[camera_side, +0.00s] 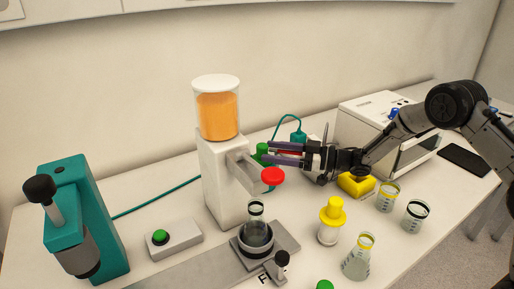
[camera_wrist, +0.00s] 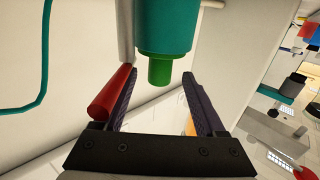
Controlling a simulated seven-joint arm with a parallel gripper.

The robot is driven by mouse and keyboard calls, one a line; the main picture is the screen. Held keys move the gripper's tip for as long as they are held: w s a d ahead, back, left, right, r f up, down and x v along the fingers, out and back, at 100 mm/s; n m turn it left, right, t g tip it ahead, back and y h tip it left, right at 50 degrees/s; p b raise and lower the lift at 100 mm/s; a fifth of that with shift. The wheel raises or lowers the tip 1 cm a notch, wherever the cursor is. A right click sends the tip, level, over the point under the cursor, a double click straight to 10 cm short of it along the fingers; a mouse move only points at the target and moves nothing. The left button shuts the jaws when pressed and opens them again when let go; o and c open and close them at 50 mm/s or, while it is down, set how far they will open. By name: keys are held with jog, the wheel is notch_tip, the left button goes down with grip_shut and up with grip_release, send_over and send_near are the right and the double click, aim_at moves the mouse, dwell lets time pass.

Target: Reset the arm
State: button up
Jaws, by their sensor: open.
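My gripper (camera_side: 272,154) is open, reaching left beside the dispenser in the side view. In the wrist view its two dark fingers (camera_wrist: 159,100) are spread with nothing held between them. A green knob (camera_side: 261,152) is by the fingertips in the side view. In the wrist view, a teal cylinder with a green end (camera_wrist: 160,70) is ahead of the fingers, and a red cylinder (camera_wrist: 111,92) is beside the left finger; I cannot tell whether they touch. The white dispenser (camera_side: 222,180) holds an orange-filled tank (camera_side: 217,116) and has a red knob (camera_side: 272,176).
A glass beaker (camera_side: 257,212) stands on a round holder below the dispenser. A teal press (camera_side: 85,215) and a green-button box (camera_side: 174,240) stand left. A yellow-capped bottle (camera_side: 331,220), a flask (camera_side: 358,258), beakers (camera_side: 415,217) and a white oven-like box (camera_side: 371,125) are right.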

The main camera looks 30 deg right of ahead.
jog(key=s+d+r+m+t+h, duration=0.1)
jog(key=s+d+r+t+h, duration=0.2)
jog(key=r, duration=0.6)
jog(key=s+d+r+m+h, duration=0.1)
jog(key=s+r+h, duration=0.1)
jog(key=s+r, duration=0.55)
jog(key=s+d+r+m+t+h, duration=0.1)
jog(key=s+d+r+t+h, duration=0.15)
jog(key=r, duration=0.85)
jog(key=s+d+f+m+g+h, duration=0.2)
jog(key=s+f+h, duration=0.1)
jog(key=s, duration=0.3)
jog(key=s+d+f+m+g+h, duration=0.2)
jog(key=s+d+m+h, duration=0.1)
jog(key=s, duration=0.3)
jog(key=s+a+f+g, duration=0.1)
jog(key=s+f+g, duration=0.7)
jog(key=s+f, duration=0.7)
jog(key=shift+a+f+m+g+y, duration=0.2)
jog(key=shift+a+m+g+y, duration=0.05)
jog(key=shift+m+g+y, duration=0.15)
